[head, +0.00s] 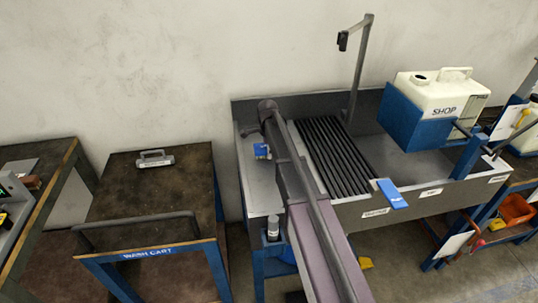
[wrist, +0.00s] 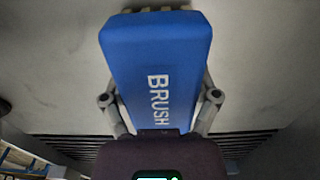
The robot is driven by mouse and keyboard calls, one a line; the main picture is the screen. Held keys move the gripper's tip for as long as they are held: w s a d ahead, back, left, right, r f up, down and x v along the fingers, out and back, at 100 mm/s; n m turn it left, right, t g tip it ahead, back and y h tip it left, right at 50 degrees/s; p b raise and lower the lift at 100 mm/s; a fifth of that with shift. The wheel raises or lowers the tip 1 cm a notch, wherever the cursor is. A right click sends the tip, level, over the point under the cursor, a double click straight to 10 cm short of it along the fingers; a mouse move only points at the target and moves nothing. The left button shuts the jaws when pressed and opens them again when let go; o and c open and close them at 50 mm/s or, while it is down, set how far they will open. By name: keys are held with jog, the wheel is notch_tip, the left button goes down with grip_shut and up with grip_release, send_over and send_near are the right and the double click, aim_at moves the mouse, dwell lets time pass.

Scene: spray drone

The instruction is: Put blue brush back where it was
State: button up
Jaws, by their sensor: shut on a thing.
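The blue brush (wrist: 155,65) fills the middle of the wrist view, with white BRUSH lettering and pale bristle tips at its far end. My gripper (wrist: 160,100) is shut on it, one finger on each side. In the head view my arm reaches over the sink station, and its end is largely hidden behind its own links. A small blue object (head: 262,152) beside the arm, over the grey left deck (head: 257,184), looks like the held brush. I cannot tell whether the brush touches the surface below.
Dark slats (head: 335,155) lie right of my arm. A flat blue piece (head: 391,194) sits at the front rim. A white SHOP jug (head: 443,95) stands in a blue holder at right. A thin post (head: 359,65) rises behind. The wash cart (head: 150,195) is at left.

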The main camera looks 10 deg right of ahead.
jog(key=shift+f, duration=0.25)
jog(key=o, duration=0.8)
jog(key=shift+o, duration=0.2)
jog(key=shift+r, duration=0.15)
notch_tip(320, 180, up, 12)
jog(key=p, duration=1.2)
jog(key=shift+s, duration=0.1)
dwell(0.4)
